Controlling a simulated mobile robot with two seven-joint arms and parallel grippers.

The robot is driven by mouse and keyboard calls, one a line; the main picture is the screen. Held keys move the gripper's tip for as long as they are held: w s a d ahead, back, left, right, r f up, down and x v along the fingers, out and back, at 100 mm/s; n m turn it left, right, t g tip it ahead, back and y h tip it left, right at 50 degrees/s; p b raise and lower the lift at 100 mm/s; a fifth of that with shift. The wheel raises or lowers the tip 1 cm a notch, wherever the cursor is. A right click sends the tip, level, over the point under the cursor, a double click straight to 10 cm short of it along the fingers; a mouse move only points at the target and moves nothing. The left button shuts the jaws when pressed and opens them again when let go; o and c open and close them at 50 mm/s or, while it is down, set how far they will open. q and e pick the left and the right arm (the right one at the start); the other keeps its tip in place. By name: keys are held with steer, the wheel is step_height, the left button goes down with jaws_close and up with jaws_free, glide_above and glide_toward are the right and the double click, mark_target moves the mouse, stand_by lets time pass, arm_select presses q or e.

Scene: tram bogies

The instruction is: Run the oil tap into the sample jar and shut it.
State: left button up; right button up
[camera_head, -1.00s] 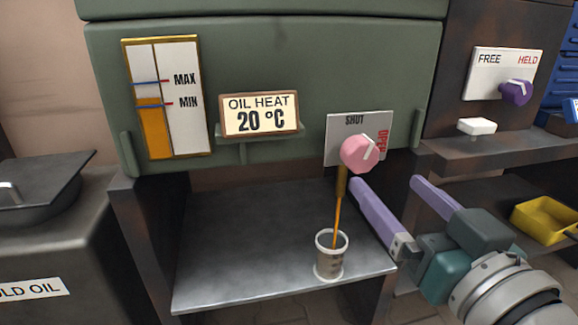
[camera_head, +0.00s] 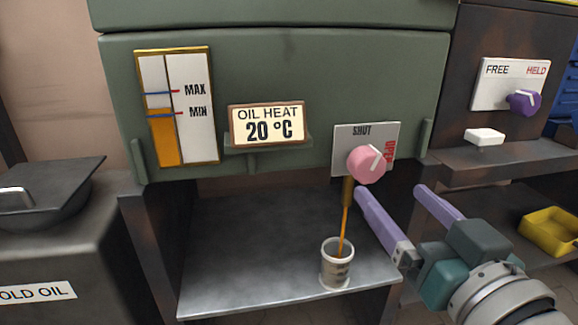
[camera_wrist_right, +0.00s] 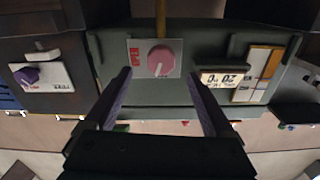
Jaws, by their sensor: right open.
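An orange oil stream (camera_head: 344,228) runs from the brass spout (camera_head: 347,190) into the pale sample jar (camera_head: 337,271), which stands upright on the metal shelf. The oil level inside the jar is hard to see. My right gripper (camera_head: 392,191) is open and empty, just below and right of the knob, not touching it. In the right wrist view the knob (camera_wrist_right: 160,61) shows between and beyond the fingers. My left gripper is out of view.
The oil gauge (camera_head: 178,105) reads near MIN. A sign (camera_head: 267,124) says OIL HEAT 20 °C. At right are a purple FREE/HELD knob (camera_head: 523,102), a white block (camera_head: 484,137) and a yellow tray (camera_head: 552,231). The shelf left of the jar is clear.

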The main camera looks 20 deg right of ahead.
mark_target(356, 157)
steer(key=x, duration=0.3)
steer(key=shift+a+p, duration=0.1)
steer(key=shift+p, duration=0.3)
steer(key=b+x, duration=0.3)
steer(key=x, duration=0.5)
steer(key=shift+w+b, duration=0.15)
steer(key=shift+b, duration=0.2)
steer(key=shift+w, duration=0.5)
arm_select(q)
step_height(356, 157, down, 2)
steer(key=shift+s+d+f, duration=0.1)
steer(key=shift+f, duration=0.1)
